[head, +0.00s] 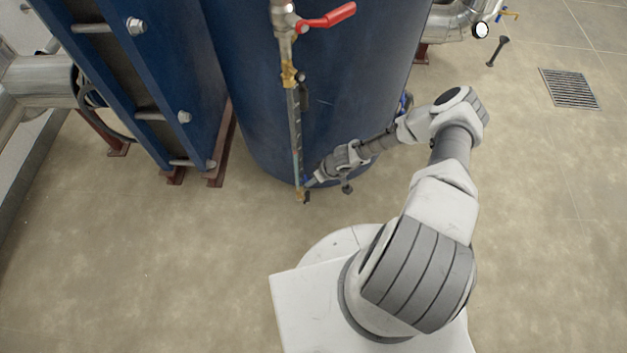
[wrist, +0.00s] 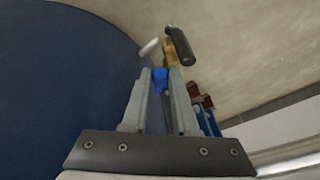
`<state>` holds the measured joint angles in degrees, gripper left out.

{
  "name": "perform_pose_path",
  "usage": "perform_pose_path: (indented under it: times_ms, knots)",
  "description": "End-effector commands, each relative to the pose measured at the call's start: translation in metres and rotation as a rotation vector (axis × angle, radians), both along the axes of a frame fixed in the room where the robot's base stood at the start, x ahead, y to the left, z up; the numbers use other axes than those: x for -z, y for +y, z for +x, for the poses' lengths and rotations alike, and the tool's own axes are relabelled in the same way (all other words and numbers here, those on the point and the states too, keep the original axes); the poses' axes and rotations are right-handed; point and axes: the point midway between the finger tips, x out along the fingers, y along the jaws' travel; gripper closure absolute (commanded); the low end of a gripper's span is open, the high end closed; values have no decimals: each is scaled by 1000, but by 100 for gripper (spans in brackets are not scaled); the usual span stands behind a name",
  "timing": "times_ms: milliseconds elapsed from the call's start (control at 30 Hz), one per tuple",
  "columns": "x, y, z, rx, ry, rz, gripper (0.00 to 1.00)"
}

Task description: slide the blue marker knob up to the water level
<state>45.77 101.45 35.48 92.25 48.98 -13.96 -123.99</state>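The level gauge (head: 296,130) is a thin upright tube with brass fittings on the front of the blue tank (head: 250,90). The blue marker knob (wrist: 160,79) shows in the wrist view between my fingertips, filling the gap between them. In the head view my gripper (head: 312,180) is at the gauge's lower end, just right of the tube. My gripper (wrist: 160,82) looks shut on the knob. The water level is too small to make out in the head view. The gauge is mostly hidden in the wrist view.
A red-handled valve (head: 327,17) sticks out right at the gauge's top. A dark-handled valve (wrist: 181,46) lies beyond my fingertips. The blue plate frame (head: 150,90) stands left of the tank. Open floor (head: 150,260) lies in front.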

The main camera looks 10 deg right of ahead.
Motion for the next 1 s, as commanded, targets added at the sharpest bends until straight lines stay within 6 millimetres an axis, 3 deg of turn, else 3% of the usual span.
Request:
perform_pose_path:
  times_ms: [433, 1000]
  knots:
    - [-1, 0, 0, 0, 0, 1, 100]
    - [-21, 1, -1, -2, 2, 1, 100]
